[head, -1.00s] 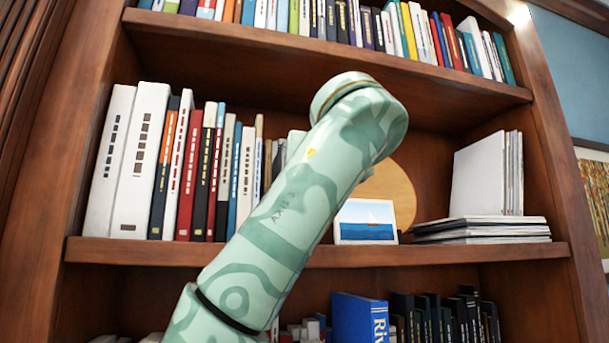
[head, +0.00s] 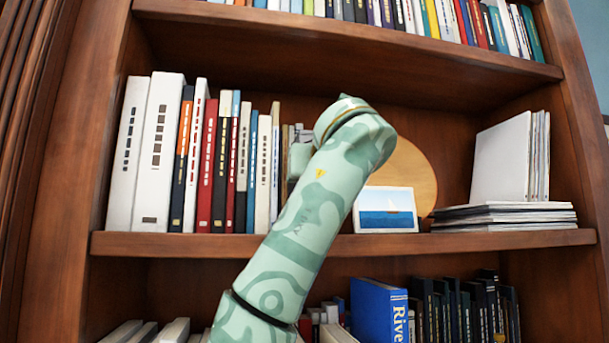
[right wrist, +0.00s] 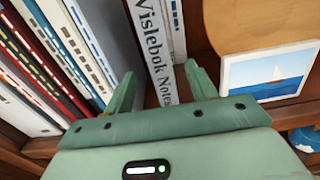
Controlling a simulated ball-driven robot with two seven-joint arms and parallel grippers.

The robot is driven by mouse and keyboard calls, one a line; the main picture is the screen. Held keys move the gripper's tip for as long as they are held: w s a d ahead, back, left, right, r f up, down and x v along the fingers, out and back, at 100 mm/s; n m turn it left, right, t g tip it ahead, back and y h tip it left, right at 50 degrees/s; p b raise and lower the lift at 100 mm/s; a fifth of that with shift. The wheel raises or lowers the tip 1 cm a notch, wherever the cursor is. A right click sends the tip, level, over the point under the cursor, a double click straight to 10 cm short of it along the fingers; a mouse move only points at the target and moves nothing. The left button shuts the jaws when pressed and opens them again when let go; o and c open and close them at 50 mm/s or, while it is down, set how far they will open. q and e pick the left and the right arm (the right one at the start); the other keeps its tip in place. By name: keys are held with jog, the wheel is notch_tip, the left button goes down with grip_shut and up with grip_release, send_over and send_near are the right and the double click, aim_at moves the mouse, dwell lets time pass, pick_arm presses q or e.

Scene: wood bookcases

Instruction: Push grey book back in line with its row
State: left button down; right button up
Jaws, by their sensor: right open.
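The grey book (right wrist: 157,50) has a pale grey spine lettered "Vislebok Notes" and stands upright in the right wrist view. My right gripper (right wrist: 163,88) is open, with one green finger on each side of the lower spine. I cannot tell whether the fingers touch the book. In the head view, my green patterned right arm reaches up to the middle shelf and hides most of this part of the row. The grey book cannot be made out clearly there. My left gripper is not in view.
A row of upright books (head: 205,165) fills the left of the middle shelf (head: 170,246). To the right are a sailboat picture (head: 386,210), a round wooden disc (head: 412,175) and a stack of flat books (head: 505,216). Books also fill the shelves above and below.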

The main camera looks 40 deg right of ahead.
jog(key=p+x, duration=0.4)
jog(key=x, duration=0.6)
jog(key=shift+a, duration=0.1)
grip_shut()
jog(key=shift+a+f, duration=0.15)
